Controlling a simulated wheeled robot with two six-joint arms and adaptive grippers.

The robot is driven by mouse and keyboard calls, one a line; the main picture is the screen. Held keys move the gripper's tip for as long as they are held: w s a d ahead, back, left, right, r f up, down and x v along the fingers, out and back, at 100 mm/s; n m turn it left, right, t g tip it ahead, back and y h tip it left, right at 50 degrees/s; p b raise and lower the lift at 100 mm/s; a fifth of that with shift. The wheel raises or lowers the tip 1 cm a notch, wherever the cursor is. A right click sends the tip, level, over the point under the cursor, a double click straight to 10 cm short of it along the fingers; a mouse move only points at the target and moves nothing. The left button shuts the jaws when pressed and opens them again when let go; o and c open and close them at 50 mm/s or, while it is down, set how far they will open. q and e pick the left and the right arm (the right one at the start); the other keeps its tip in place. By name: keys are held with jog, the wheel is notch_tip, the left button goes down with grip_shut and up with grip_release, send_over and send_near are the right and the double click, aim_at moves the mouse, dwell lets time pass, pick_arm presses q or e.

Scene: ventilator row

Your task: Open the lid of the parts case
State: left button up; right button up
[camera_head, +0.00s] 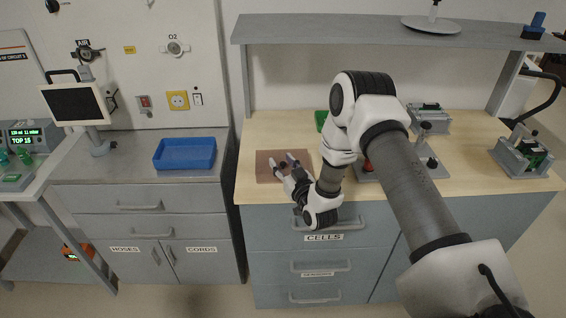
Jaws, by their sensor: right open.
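My right gripper (282,160) is open, its two fingers pointing away from me over a flat brownish rectangle (264,178) on the wooden bench top. A small dark spot shows between the fingers; I cannot tell what it is. I cannot tell whether the rectangle is a mat or the parts case, nor whether the fingers touch anything. A green object (320,119) stands behind it, mostly hidden by my right arm; it too cannot be identified for sure. No open lid is visible. My left gripper is not in view.
A grey shelf (330,29) overhangs the back of the wooden bench (262,127). Grey fixtures (522,152) with green parts stand at the right. A blue tray (185,153) lies on the left counter. A monitor (76,103) stands farther left. The bench's back left is clear.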

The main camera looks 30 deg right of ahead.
grip_shut()
jog(key=shift+r, duration=0.15)
